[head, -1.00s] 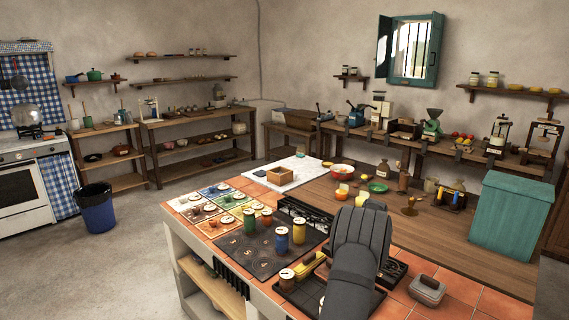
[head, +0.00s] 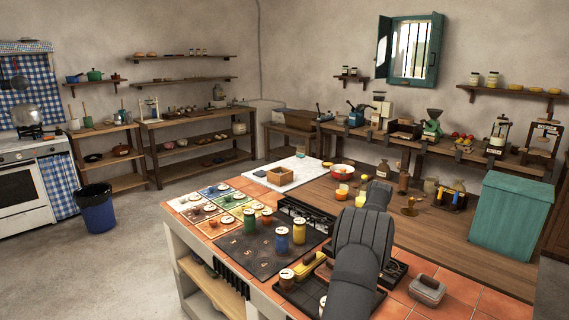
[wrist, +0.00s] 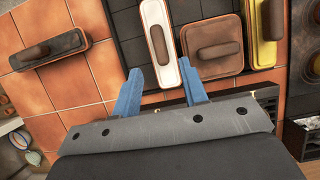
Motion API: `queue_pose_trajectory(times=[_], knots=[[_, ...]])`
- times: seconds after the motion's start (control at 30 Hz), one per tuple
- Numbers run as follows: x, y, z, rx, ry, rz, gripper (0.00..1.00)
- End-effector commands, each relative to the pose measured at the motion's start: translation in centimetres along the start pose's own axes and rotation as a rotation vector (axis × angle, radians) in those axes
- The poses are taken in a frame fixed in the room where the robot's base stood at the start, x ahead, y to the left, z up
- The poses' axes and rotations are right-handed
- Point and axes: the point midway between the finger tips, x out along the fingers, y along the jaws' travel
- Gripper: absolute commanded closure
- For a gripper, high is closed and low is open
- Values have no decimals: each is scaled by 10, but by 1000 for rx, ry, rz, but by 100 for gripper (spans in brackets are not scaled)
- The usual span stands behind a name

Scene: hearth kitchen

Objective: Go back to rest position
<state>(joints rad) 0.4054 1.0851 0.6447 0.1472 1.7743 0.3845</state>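My gripper shows in the wrist view (wrist: 163,88) with its two blue fingers spread apart and nothing between them. It hangs over the tiled counter. Just beyond the fingertips lies a white block with a brown handle (wrist: 165,60). A terracotta block with a brown handle (wrist: 212,45) and a yellow one (wrist: 263,40) lie to its right on a dark tray. In the head view my dark arm rises over the counter's front, and its upper end (head: 376,197) points toward the back; the fingertips are hidden there.
Several coloured canisters stand on a dark mat (head: 240,250). A teal box (head: 510,215) stands at the right end of the counter. Bowls and jars stand behind my arm.

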Motion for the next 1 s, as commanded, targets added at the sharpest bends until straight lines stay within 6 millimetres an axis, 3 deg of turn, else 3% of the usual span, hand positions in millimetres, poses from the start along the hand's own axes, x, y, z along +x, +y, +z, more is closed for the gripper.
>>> queue_pose_trajectory(times=[0.4,0.6,1.0], knots=[[79,0,0,-1,-1,1,60],[35,0,16,-1,3,-1,60],[0,72,38,3,1,-1,60]])
